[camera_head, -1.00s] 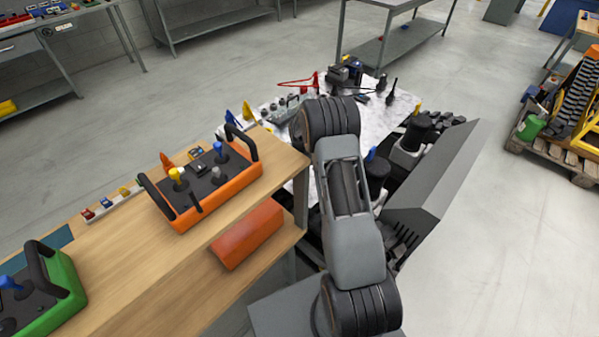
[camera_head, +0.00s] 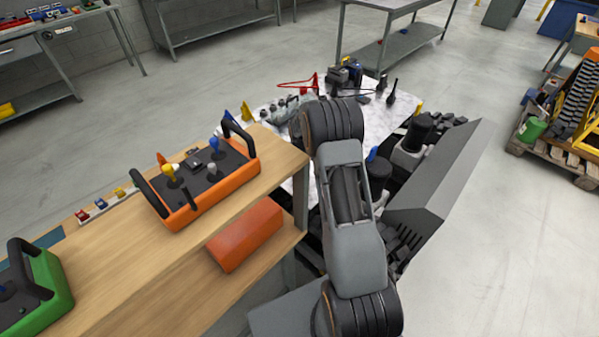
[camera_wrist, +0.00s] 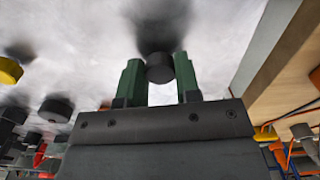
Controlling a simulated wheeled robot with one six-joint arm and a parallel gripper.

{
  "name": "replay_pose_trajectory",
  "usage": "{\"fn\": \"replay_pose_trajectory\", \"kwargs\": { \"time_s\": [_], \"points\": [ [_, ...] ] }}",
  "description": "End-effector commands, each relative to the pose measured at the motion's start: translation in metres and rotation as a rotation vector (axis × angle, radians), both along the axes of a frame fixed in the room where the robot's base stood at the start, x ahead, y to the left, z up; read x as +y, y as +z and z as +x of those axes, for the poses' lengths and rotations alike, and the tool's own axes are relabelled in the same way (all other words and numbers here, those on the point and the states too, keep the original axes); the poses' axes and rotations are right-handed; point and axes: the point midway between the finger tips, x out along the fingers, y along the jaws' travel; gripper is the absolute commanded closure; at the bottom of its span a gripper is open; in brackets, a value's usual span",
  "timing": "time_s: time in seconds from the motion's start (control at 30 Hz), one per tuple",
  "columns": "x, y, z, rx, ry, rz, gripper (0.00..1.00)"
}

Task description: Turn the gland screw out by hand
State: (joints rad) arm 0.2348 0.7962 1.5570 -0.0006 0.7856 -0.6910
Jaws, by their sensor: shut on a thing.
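My gripper (camera_wrist: 160,78) shows in the wrist view with two green fingers, one on each side of a dark, short cylindrical piece (camera_wrist: 160,68). The fingers are shut on it. The piece appears to be over a white sheet, with a dark blurred shadow behind it. I cannot tell for sure that this piece is the gland screw, nor whether it is threaded into anything. In the head view my arm covers the gripper and the held piece; only the white sheet (camera_head: 385,122) around that place shows, with dark parts on it.
A wooden bench (camera_head: 130,245) with an orange control box (camera_head: 207,200) stands close on the left. Its edge (camera_wrist: 283,52) shows at the right of the wrist view. A dark disc (camera_wrist: 56,108) and several small parts lie left of the fingers. Open floor (camera_head: 500,250) lies at the right.

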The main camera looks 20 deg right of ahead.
Motion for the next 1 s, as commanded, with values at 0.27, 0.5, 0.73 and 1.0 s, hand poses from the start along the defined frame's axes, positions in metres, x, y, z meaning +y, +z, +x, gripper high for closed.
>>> {"fn": "replay_pose_trajectory", "kwargs": {
  "time_s": [0.27,0.5,0.73,1.0],
  "points": [
    [0.0011,-0.0035,-0.0040,0.015,0.066,0.004,0.86],
    [0.0014,-0.0047,-0.0041,0.016,0.109,0.004,0.86],
    [0.0016,-0.0060,-0.0041,0.015,0.464,0.006,0.86],
    [0.0021,-0.0053,-0.0043,0.016,0.833,0.010,0.86]
  ]
}}
